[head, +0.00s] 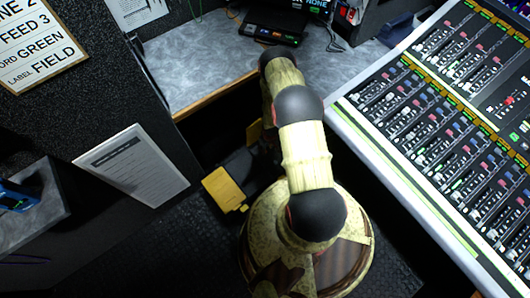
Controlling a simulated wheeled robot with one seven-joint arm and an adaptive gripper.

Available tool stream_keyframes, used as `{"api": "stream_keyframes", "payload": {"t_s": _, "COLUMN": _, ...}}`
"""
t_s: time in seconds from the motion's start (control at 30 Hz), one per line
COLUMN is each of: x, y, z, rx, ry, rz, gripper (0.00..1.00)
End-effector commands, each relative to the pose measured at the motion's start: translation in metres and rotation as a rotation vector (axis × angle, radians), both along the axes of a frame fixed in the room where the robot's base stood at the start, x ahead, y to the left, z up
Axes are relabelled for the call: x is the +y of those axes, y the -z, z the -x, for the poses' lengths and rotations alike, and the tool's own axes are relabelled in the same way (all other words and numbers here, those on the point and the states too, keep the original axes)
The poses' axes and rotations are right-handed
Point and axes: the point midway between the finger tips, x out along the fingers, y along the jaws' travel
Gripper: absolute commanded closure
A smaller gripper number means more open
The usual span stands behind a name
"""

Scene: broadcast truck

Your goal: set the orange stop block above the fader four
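The mixing console (450,120) with rows of faders fills the right side of the head view. Its fader strips show coloured caps, but I cannot tell which one is fader four. I cannot make out an orange stop block anywhere. My arm rises from the lower middle and folds over at the top, left of the console. Its far end drops behind my own links toward a dark area with black and yellow parts (222,188). I cannot clearly make out my gripper's fingers there, or whether they hold anything.
A grey desk (195,70) runs along the back, with a black device (272,27) on it. The console's pale front edge (400,185) borders a dark gap beside my arm. A printed sheet (135,165) and a label board (38,42) are on the left. Dark floor (150,260) lies lower left.

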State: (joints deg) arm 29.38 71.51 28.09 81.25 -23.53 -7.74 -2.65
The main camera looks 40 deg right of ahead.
Motion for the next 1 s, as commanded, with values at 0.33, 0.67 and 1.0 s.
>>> {"api": "stream_keyframes", "payload": {"t_s": 0.33, "x": -0.002, "y": 0.041, "z": -0.011, "rx": 0.002, "ry": 0.001, "rz": 0.000, "gripper": 0.68}}
{"api": "stream_keyframes", "payload": {"t_s": 0.67, "x": -0.003, "y": 0.049, "z": -0.014, "rx": 0.001, "ry": 0.001, "rz": 0.000, "gripper": 0.68}}
{"api": "stream_keyframes", "payload": {"t_s": 1.0, "x": -0.003, "y": 0.049, "z": -0.013, "rx": 0.001, "ry": 0.001, "rz": 0.000, "gripper": 0.87}}
